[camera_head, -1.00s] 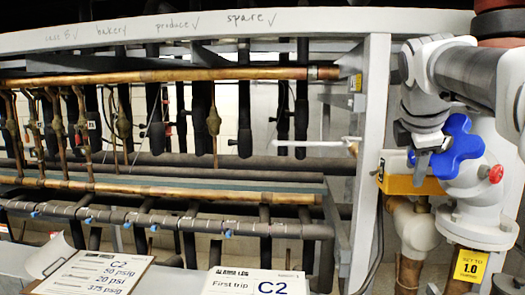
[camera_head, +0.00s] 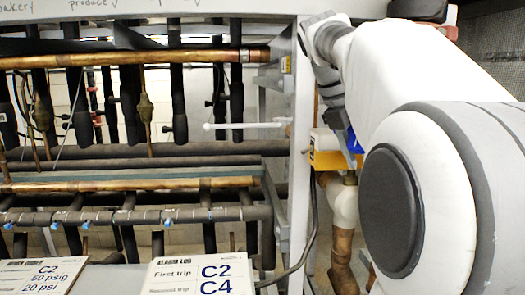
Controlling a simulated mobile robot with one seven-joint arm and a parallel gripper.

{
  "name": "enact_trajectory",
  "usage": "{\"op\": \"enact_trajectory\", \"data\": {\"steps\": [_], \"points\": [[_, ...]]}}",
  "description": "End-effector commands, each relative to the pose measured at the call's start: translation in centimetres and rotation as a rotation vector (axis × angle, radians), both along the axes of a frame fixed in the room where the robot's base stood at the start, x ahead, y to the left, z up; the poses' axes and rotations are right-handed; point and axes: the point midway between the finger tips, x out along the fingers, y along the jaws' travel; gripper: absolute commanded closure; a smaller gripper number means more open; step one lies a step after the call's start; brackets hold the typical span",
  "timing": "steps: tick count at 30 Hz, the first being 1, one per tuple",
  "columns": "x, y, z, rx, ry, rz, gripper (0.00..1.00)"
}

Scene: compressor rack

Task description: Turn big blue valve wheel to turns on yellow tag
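The big blue valve wheel (camera_head: 354,143) shows only as a small blue patch at the right of the head view. My arm hides most of it. My gripper (camera_head: 346,132) points down in front of the wheel's left side, at or very near it. Contact cannot be made out, and the fingers are too small and covered to tell open from shut. The yellow tag is hidden behind my arm in the current view.
A yellow box (camera_head: 328,158) sits just left of the wheel, above a white pipe fitting (camera_head: 344,205) and copper pipe. A grey rack post (camera_head: 301,120) stands left of it. Two white cards, a work order (camera_head: 40,274) and an alarm log (camera_head: 192,274), lie at the front.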

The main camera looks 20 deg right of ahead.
Motion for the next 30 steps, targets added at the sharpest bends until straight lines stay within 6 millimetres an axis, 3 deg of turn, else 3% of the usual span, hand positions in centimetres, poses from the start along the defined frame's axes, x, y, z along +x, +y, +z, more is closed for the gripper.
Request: {"op": "enact_trajectory", "data": {"steps": [18,30], "points": [[-2.8,-1.7,1.4,-0.124,0.454,0.303,1.0],[-3.5,-2.4,2.3,-0.17,0.622,0.414,1.0]]}}
